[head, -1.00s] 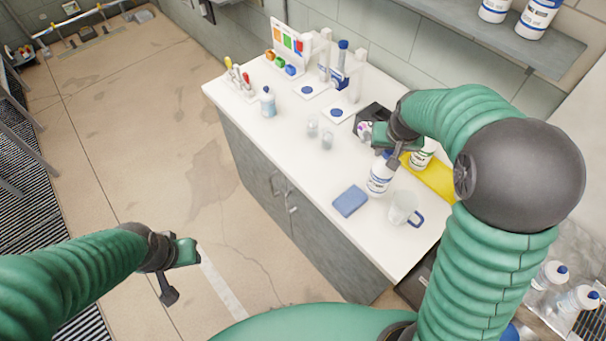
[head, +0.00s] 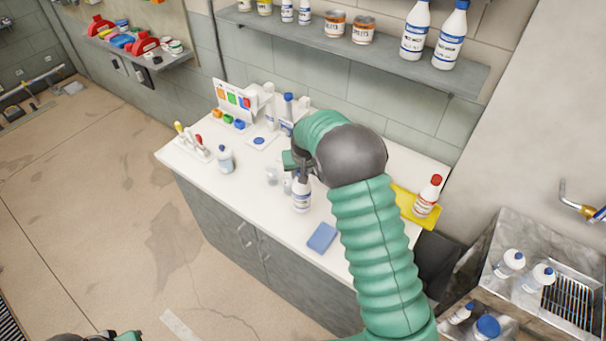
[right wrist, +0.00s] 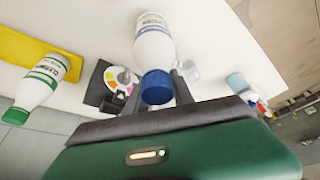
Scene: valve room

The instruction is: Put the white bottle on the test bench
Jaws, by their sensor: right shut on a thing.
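The white bottle (head: 302,196) has a blue cap and a blue-banded label. My right gripper (head: 300,168) is shut on it at the cap. The bottle is upright over the white-topped bench (head: 375,160); I cannot tell whether its base touches the top. In the right wrist view the bottle (right wrist: 155,45) sits between the fingers (right wrist: 158,92), the cap nearest the camera. Only a sliver of my left gripper (head: 125,336) shows at the bottom edge of the head view; its fingers are hidden.
A red-capped bottle (head: 428,195) stands on a yellow mat (head: 404,208). A sink (head: 560,270) is at right, a shelf (head: 390,60) above.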

